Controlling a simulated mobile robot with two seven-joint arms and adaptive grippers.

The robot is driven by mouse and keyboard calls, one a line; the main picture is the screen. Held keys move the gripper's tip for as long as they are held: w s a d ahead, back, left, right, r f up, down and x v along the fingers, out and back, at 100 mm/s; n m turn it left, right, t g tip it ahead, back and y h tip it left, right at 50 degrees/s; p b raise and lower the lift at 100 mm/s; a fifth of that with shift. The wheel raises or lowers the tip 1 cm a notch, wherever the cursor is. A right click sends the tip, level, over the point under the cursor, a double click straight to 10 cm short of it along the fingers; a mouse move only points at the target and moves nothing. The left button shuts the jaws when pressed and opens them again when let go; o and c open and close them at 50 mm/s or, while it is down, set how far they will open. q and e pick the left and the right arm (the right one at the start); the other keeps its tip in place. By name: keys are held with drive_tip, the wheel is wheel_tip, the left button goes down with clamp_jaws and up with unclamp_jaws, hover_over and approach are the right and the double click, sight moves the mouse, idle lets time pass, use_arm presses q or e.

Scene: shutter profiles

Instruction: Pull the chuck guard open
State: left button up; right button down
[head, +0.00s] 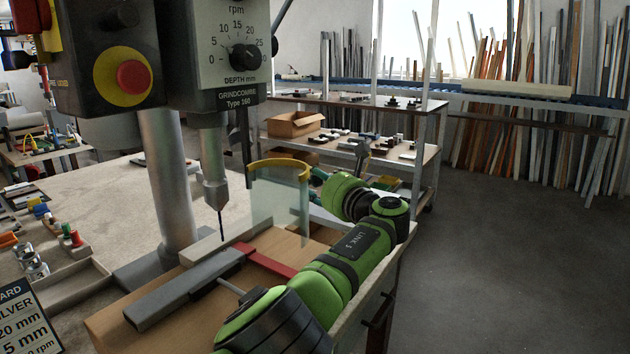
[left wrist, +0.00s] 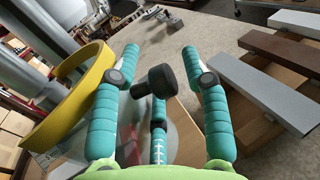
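The chuck guard (head: 279,205) is a clear curved shield with a yellow top rim (head: 280,165), standing beside the drill chuck (head: 214,192) and its thin bit. In the left wrist view the yellow rim (left wrist: 75,95) curves along the left. A black knob (left wrist: 160,82) shows between the fingers of my left gripper (left wrist: 160,52). These teal fingers are spread, with gaps visible on both sides of the knob. In the head view my left gripper (head: 319,182) is at the guard's right side, partly hidden by my arm. The knob is not clearly visible there. My right gripper is not in view.
A grey vise-like bar (head: 180,295) and a red bar (head: 264,263) lie on the wooden board under the drill. The press column (head: 166,185) stands left of the chuck. A shelf bench (head: 400,104) is behind. Open floor (head: 500,250) lies to the right.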

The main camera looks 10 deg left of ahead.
use_arm(q)
drive_tip(key=shift+s+d, duration=0.3)
drive_tip(key=shift+d, duration=0.05)
drive_tip(key=v, duration=1.1)
drive_tip(key=shift+s, duration=0.1)
